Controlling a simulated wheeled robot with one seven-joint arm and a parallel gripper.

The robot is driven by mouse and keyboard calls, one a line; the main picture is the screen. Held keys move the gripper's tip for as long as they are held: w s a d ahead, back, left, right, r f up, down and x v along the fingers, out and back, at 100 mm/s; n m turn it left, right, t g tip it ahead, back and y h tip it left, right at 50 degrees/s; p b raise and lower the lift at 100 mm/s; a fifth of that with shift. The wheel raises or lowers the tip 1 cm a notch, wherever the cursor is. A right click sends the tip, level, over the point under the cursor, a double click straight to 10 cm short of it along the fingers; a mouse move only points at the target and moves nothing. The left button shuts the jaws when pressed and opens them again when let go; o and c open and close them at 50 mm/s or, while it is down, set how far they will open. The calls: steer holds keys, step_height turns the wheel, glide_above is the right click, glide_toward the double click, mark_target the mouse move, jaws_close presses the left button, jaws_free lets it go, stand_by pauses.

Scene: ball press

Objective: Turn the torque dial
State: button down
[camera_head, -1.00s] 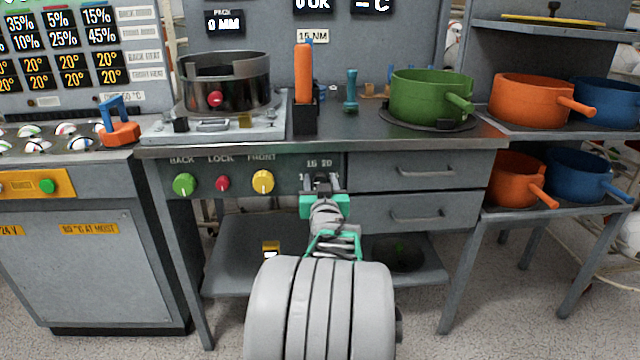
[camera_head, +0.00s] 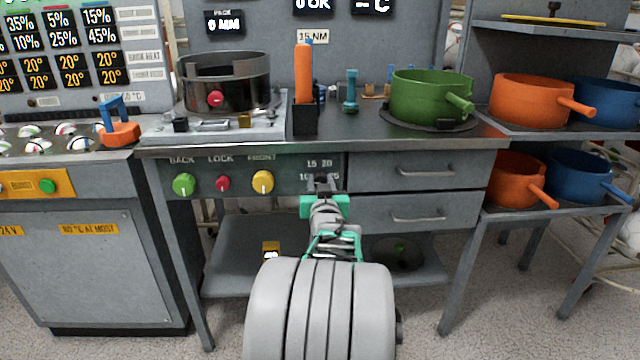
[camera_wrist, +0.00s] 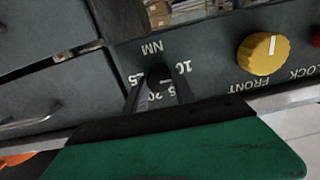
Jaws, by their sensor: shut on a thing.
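The torque dial is a small black knob with white numbers around it, on the dark front panel right of the yellow FRONT knob. In the wrist view the dial (camera_wrist: 158,76) sits between the two dark fingers of my gripper (camera_wrist: 158,92), which are shut on it. The picture there is turned, so the numbers lie upside down. In the head view my gripper (camera_head: 322,184) is at the dial's place, and its green and grey body hides most of the dial. The numbers 15 and 20 show above it, with 10 and 25 at its sides.
On the same panel are a green BACK knob (camera_head: 184,184), a red LOCK knob (camera_head: 222,184) and a yellow FRONT knob (camera_head: 262,182). Two drawers (camera_head: 420,172) lie right of the dial. A lower shelf (camera_head: 228,268) is below, behind my arm.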

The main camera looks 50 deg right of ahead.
steer(key=m+b, duration=0.1)
steer(key=m, duration=0.4)
steer(key=m+b, duration=0.1)
steer(key=m, duration=0.5)
steer(key=shift+s+d+f, duration=0.1)
steer(key=shift+s+d, duration=0.05)
steer(key=shift+m, duration=0.3)
stand_by(0.4)
steer(key=c, duration=1)
jaws_free()
